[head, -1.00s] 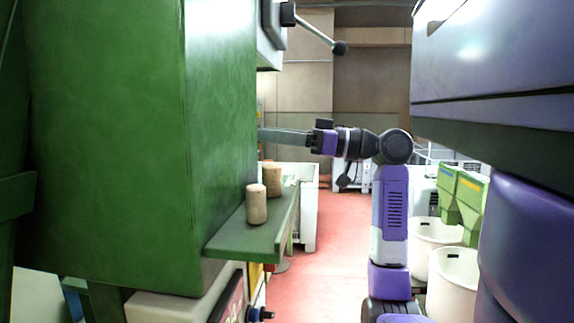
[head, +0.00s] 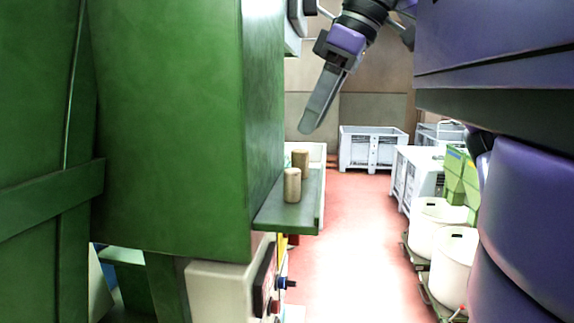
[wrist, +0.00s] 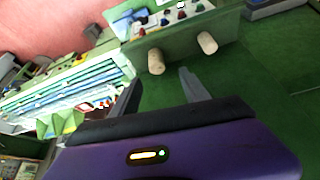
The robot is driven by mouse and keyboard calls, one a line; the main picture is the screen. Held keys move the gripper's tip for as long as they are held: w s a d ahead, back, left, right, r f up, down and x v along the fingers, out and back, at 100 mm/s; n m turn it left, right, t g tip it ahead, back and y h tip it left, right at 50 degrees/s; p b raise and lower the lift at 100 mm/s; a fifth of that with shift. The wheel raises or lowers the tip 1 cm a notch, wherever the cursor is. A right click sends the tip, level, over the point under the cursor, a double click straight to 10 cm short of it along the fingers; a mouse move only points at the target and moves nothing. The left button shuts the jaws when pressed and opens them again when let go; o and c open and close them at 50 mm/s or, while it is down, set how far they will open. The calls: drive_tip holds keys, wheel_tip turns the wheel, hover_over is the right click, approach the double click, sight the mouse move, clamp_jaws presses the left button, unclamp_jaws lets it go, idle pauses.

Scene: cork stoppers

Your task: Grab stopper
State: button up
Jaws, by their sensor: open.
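Two cork stoppers stand upright on a small green shelf (head: 305,212) that juts from a green machine. The nearer stopper (head: 292,186) is at the front, and the farther stopper (head: 300,158) is just behind it. My gripper (head: 312,128) is above and behind them in the head view, pointing down, empty and apart from both. In the wrist view my gripper (wrist: 158,76) shows two spread fingers. One stopper (wrist: 156,62) lies beyond the gap between the fingertips, and the other stopper (wrist: 207,43) is to its right.
The large green machine body (head: 175,130) stands left of the shelf. A control panel with knobs (head: 270,283) sits below it. White bins (head: 440,225) and grey crates (head: 372,148) stand to the right and back. The red floor (head: 355,240) between is clear.

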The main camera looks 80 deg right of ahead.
sight(303, 150)
drive_tip(key=shift+a+f, duration=0.1)
drive_tip(key=shift+f, duration=0.45)
drive_tip(key=shift+d+p+x, duration=0.15)
drive_tip(key=shift+p+x, duration=0.15)
drive_tip(key=shift+x, duration=1.4)
drive_tip(key=shift+d+p+x, duration=0.2)
drive_tip(key=shift+p+x, duration=0.1)
drive_tip(key=shift+x, duration=1.4)
drive_tip(key=shift+s, duration=0.1)
clamp_jaws()
